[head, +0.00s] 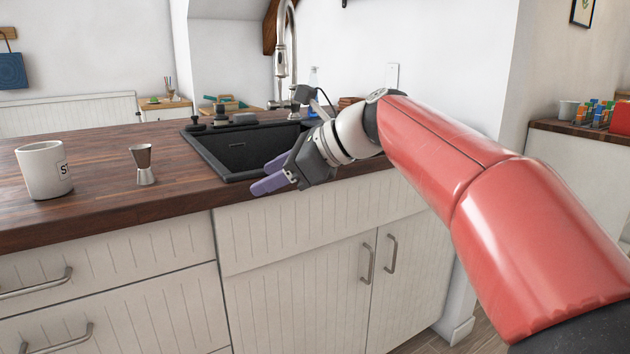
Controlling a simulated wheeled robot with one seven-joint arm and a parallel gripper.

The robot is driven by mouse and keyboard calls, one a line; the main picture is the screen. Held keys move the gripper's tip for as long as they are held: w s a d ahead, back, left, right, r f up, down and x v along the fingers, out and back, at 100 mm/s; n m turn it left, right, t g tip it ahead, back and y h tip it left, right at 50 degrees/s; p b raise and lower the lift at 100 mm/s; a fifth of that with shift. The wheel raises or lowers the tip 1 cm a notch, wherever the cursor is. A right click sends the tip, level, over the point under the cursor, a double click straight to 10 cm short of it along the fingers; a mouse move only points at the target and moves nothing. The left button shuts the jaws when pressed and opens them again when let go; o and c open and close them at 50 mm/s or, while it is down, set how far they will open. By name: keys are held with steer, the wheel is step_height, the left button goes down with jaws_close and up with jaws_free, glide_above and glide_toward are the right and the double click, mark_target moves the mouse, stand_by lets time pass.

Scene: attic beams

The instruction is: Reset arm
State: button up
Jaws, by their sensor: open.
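My gripper (268,178) is at the end of my red arm, which reaches in from the right. Its purple fingers point left and slightly down, in front of the sink's near edge. The fingers are seen nearly side-on, and nothing shows between them. The gripper and wrist hide part of the black sink (236,147) and its front rim.
A white mug (42,170) and a metal jigger (144,164) stand on the dark wooden counter (100,205), left of the sink. A tall faucet (283,50) rises behind the sink. White cabinets (300,290) with metal handles are below. A wall stands at right.

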steer(key=s+d+f+n+t+h, duration=0.1)
steer(key=s+d+f+n+h, duration=0.5)
steer(key=s+d+f+n, duration=0.3)
steer(key=s+d+f, duration=0.3)
steer(key=shift+f+h, duration=0.3)
steer(key=shift+f, duration=0.05)
steer(key=s+d+f+n+h, duration=0.1)
steer(key=s+d+f+n, duration=0.2)
steer(key=f, duration=0.1)
steer(key=s+d+f+n+h, duration=0.2)
steer(key=s+d+f+n, duration=0.1)
steer(key=s+f, duration=0.1)
steer(key=s+d+f+n+h, duration=0.1)
steer(key=s+d+f+n, duration=0.2)
steer(key=s+d+f, duration=0.1)
steer(key=shift+s+d+f+n+t+h, duration=0.1)
steer(key=shift+s+f+n+t+h, duration=0.2)
steer(key=shift+n+h, duration=0.1)
steer(key=shift+c, duration=0.2)
